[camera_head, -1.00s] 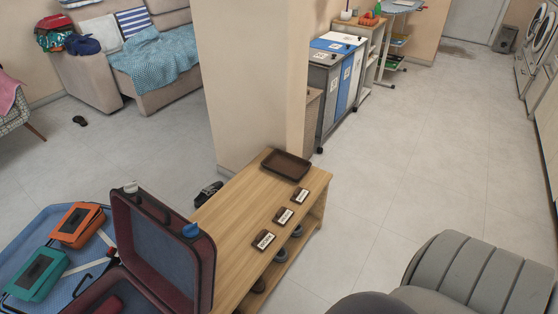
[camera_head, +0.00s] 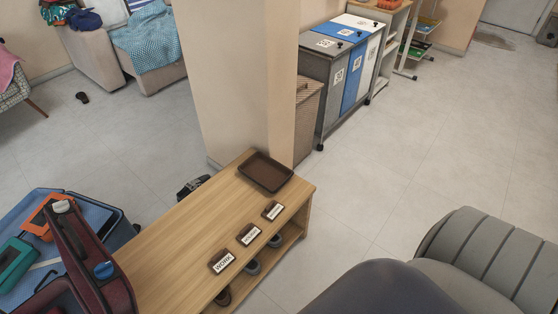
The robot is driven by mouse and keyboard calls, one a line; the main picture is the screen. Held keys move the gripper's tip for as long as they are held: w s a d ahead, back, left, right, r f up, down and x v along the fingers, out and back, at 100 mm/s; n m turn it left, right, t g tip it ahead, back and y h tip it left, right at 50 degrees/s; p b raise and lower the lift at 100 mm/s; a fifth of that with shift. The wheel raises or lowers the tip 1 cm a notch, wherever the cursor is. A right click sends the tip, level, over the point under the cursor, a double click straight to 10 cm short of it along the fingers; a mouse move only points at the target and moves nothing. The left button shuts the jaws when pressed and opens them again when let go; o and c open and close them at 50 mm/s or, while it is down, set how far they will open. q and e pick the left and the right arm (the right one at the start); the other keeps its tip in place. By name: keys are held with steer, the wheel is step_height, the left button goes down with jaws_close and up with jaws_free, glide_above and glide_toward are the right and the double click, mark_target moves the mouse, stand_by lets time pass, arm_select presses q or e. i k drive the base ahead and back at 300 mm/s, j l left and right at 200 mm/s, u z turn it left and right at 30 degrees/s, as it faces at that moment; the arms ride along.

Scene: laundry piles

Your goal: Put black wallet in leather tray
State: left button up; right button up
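The brown leather tray (camera_head: 265,172) lies empty at the far end of a low wooden bench (camera_head: 178,245), next to the pillar. I cannot make out a black wallet for sure. A small dark object (camera_head: 193,186) lies on the floor between the bench and the pillar, partly hidden by the bench; it looks more like footwear. Another small black object (camera_head: 82,97) lies on the floor near the sofa, too small to tell. Neither of my grippers shows in the head view.
Three labelled tags (camera_head: 248,234) lie along the bench's right edge. Open suitcases (camera_head: 85,262) stand at the lower left. Sorting bins (camera_head: 340,80) stand behind the pillar (camera_head: 235,80). A grey ribbed shape (camera_head: 485,255) fills the lower right.

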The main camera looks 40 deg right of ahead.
mark_target(266, 173)
steer(key=l+u, duration=0.25)
steer(key=l, duration=2.05)
steer(key=i+l, duration=0.15)
steer(key=l, duration=0.2)
steer(key=i+l+u, duration=0.1)
steer(key=l, duration=0.25)
steer(key=i+l, duration=0.2)
steer(key=l, duration=0.2)
steer(key=i+l+u, duration=0.1)
steer(key=l, duration=0.25)
steer(key=i+l, duration=0.15)
steer(key=l, duration=0.25)
steer(key=i+u, duration=0.05)
